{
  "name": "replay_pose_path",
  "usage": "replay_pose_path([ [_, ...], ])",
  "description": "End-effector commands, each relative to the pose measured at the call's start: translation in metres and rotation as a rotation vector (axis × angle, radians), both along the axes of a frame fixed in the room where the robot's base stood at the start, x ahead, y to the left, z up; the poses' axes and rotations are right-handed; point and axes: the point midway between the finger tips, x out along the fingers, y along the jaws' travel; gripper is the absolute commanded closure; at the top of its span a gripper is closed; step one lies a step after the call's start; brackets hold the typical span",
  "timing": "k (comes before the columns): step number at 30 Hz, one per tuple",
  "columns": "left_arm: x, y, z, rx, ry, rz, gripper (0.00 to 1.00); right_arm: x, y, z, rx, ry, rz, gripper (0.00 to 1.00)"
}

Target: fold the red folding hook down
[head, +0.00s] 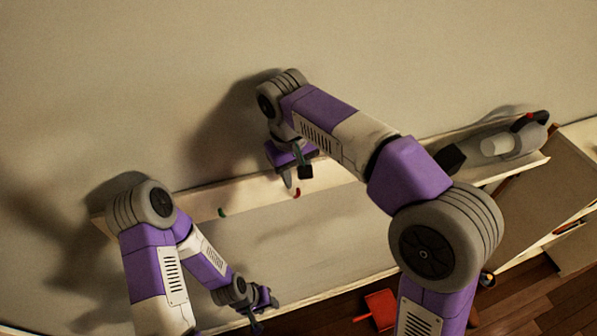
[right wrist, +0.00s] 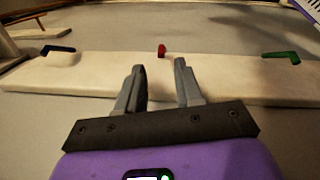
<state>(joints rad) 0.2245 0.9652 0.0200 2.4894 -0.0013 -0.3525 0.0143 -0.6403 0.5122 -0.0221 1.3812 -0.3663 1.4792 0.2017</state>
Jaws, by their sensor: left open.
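The red folding hook (head: 296,193) is on a pale wall board (head: 340,179), just below my right gripper (head: 297,178) in the head view. In the right wrist view the red hook (right wrist: 162,50) sticks up at the board's far edge, ahead of the gap between the fingers (right wrist: 160,88). The right fingers are apart, with nothing between them, and do not touch the hook. My left gripper (head: 263,311) is open and empty, low near the bottom edge of the head view, away from the hook.
A green hook (right wrist: 282,57) and a dark blue hook (right wrist: 58,49) flank the red one on the board. A grey appliance (head: 508,142) lies at the board's right end. A red dustpan (head: 380,305) is on the wooden floor below.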

Motion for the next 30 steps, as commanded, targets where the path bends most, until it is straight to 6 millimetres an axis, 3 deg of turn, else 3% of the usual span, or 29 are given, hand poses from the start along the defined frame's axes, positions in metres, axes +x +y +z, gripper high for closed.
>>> replay_pose_path([
  [15, 0.0, 0.0, -0.005, 0.0, 0.001, 0.001, 0.57, 0.003, -0.006, -0.068, 0.0, 0.001, 0.0, 0.64],
  [26, 0.0, 0.0, -0.005, 0.0, 0.001, 0.0, 0.57, 0.003, -0.006, -0.074, 0.001, 0.0, -0.001, 0.64],
  [30, 0.0, 0.0, -0.005, 0.0, 0.001, 0.0, 0.57, 0.003, -0.006, -0.074, 0.001, 0.0, 0.0, 0.84],
])
